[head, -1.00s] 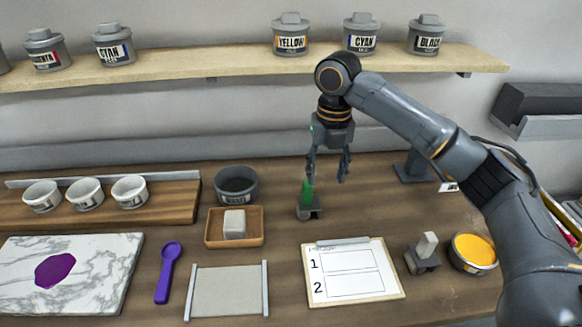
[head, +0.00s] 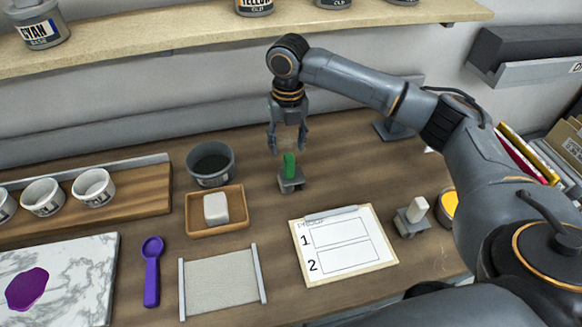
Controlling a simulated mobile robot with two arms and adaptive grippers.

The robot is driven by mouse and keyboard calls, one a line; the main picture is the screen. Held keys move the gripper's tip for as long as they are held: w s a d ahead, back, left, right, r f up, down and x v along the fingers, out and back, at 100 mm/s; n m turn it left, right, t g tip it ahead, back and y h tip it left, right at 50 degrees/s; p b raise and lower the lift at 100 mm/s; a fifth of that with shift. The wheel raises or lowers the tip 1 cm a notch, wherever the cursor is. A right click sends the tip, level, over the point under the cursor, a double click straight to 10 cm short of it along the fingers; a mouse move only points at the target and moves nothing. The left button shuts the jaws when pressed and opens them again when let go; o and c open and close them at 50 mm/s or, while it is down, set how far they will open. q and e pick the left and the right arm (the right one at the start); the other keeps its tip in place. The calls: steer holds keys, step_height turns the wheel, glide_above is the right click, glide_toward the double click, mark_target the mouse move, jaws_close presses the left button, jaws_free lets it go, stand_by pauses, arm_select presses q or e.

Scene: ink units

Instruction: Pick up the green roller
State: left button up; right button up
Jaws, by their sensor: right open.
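The green roller (head: 289,165) stands upright in a small grey holder (head: 291,182) on the wooden table, at the middle of the head view. My right gripper (head: 288,150) points down just above and behind the roller, with its fingers spread apart and nothing between them. The roller's green part shows below the fingertips; whether the fingers touch it I cannot tell. My left gripper is not in the picture.
Left of the holder are a dark bowl (head: 210,163) and a wooden tray (head: 232,226) with a white block. A proof clipboard (head: 343,246) lies in front. A second holder (head: 411,222) with a white piece stands to the right. A shelf (head: 180,38) runs above.

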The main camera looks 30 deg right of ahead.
mark_target(289, 157)
steer(key=f, duration=0.1)
steer(key=s+f+p, duration=0.1)
steer(key=f, duration=0.1)
steer(key=shift+f+p, duration=0.25)
steer(key=shift+p, duration=0.05)
steer(key=shift+f, duration=0.55)
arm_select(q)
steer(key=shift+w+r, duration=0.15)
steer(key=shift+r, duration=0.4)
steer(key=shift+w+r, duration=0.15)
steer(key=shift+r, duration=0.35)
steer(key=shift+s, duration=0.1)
arm_select(e)
jaws_close()
